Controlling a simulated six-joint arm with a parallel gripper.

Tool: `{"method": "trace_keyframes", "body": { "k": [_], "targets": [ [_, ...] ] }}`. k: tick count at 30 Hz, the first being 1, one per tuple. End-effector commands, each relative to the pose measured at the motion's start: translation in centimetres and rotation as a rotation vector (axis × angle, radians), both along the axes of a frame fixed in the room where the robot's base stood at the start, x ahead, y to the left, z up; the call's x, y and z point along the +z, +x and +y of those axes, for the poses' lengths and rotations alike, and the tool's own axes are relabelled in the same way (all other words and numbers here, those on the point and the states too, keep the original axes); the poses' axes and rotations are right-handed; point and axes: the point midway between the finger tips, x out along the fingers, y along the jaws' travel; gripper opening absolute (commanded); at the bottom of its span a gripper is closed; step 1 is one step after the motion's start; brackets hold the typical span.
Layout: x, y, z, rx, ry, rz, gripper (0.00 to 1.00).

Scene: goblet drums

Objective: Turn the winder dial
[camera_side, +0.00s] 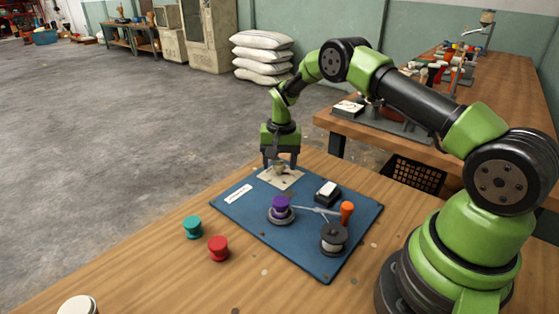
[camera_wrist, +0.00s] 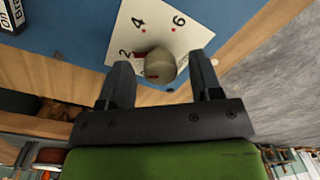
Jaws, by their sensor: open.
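The winder dial is a pale beige knob (camera_wrist: 160,66) with a red pointer, on a cream plate (camera_wrist: 183,40) marked with 2, 4 and 6 and red dots. The plate lies at the far corner of a blue board (camera_side: 235,208). In the side view the knob (camera_side: 279,169) is partly hidden by my gripper. My gripper (camera_side: 280,164) points down over the dial. Its two dark fingers (camera_wrist: 160,72) are apart, one on each side of the knob, with gaps visible in the wrist view.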

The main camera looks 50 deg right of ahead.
Motion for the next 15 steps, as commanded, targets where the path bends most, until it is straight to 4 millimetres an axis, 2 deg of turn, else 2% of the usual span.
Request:
{"method": "trace_keyframes", "body": {
  "k": [4, 10, 15],
  "targets": [
    [0.03, 0.01, 0.00, 0.000, 0.000, 0.000, 0.57],
    [0.05, 0.01, 0.00, 0.000, 0.000, 0.000, 0.11],
    [0.07, 0.01, 0.00, -0.004, 0.000, 0.000, 0.10]
  ]
}}
